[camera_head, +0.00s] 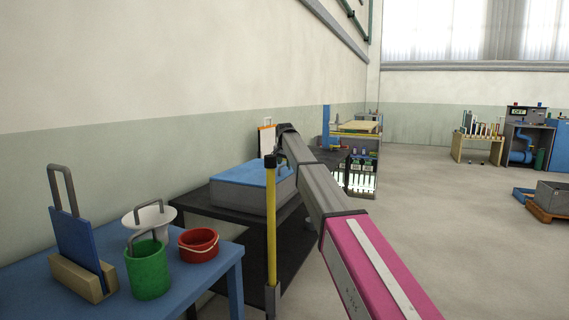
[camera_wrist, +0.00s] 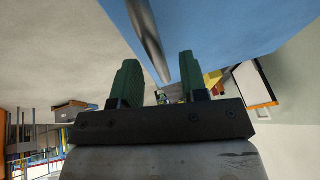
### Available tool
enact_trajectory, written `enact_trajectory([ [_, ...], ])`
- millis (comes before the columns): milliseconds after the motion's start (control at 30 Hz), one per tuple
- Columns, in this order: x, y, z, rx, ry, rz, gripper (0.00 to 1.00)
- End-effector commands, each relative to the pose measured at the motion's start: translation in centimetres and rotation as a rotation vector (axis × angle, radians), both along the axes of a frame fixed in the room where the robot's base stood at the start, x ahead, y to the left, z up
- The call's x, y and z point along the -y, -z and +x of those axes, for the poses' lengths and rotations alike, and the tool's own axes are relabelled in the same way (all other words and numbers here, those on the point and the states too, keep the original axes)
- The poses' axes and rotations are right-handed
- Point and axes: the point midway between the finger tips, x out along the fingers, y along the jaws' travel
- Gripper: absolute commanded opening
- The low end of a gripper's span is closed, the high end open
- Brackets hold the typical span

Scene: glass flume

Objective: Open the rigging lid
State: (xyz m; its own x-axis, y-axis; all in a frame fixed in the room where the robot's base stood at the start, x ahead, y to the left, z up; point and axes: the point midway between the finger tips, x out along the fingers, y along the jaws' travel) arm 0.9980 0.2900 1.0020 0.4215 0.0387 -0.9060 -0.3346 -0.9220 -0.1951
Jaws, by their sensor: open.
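A grey box with a flat blue lid (camera_head: 240,173), which looks like the rigging lid, sits on a dark table in the head view. The lid looks shut there, and its right end is partly behind my arm. In the wrist view a broad blue surface (camera_wrist: 230,25), apparently this lid, fills the top. A grey metal bar (camera_wrist: 150,38), perhaps its handle, reaches down toward the gap between my fingers. My gripper (camera_wrist: 157,80) has two green fingers, spread apart with nothing clamped. I cannot tell whether the bar lies between the fingertips or beyond them.
The dark table (camera_head: 225,221) stands against the wall. A yellow post (camera_head: 270,220) stands nearby.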

Motion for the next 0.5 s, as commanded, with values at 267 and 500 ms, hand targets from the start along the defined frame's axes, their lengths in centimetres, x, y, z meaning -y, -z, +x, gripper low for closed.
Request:
enact_trajectory([
  [267, 0.00, -0.01, -0.02, 0.000, 0.000, 0.000, 0.01],
  [500, -0.04, -0.17, 0.01, -0.001, 0.000, -0.004, 0.00],
])
